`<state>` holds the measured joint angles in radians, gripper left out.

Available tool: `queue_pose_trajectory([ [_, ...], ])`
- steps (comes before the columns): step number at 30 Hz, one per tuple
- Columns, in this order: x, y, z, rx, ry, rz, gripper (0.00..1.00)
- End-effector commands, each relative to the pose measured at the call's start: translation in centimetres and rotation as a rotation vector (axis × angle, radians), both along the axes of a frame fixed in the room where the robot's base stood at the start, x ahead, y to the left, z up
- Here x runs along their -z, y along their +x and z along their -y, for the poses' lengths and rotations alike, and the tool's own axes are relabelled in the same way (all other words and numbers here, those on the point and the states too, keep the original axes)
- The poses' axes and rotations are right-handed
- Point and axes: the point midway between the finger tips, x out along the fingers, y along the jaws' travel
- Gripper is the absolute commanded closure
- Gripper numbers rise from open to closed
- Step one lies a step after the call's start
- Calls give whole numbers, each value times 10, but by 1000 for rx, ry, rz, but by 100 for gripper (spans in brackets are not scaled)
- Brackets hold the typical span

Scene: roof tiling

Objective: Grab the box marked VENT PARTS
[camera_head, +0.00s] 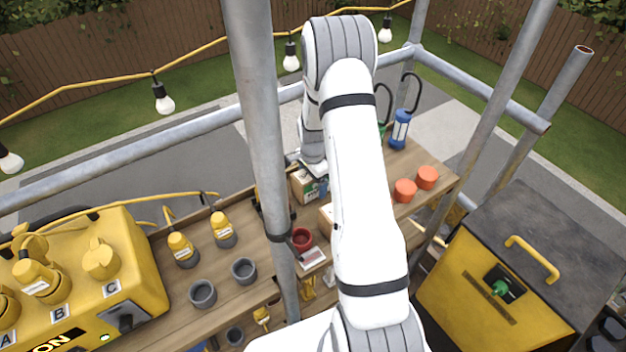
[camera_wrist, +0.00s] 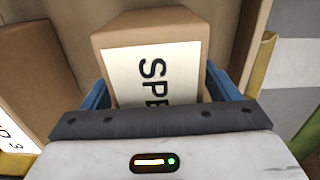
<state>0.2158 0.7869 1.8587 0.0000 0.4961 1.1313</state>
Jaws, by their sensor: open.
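In the wrist view my gripper (camera_wrist: 158,85) is open. Its two blue fingers stand on either side of a cardboard box (camera_wrist: 190,25) with a white label. The label's sideways letters start "SP" and the rest is hidden behind the gripper body, so I see no VENT PARTS marking. I cannot tell whether the fingers touch the box. Another cardboard box (camera_wrist: 25,75) at the left has a white label, mostly cut off. In the head view small cardboard boxes (camera_head: 303,189) show beside my arm on the wooden bench; their marks are unreadable and my arm hides part of them.
Scaffold poles (camera_head: 262,120) rise close to my arm. The wooden bench (camera_head: 222,268) holds grey cups (camera_head: 203,293), a red cup (camera_head: 301,238), orange pots (camera_head: 405,190) and a blue lantern (camera_head: 400,130). A yellow machine (camera_head: 140,270) stands left, a yellow-and-black cabinet (camera_head: 480,290) right.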

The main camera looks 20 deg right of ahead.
Motion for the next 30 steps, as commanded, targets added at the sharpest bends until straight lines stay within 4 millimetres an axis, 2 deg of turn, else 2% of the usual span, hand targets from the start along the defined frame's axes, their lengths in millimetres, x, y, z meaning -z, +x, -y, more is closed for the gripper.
queue_pose_trajectory([
  [5,0,0,0,-1,0,1,18],
  [26,0,1,-1,-2,0,1,75],
  [30,-1,1,-1,-3,-1,1,77],
])
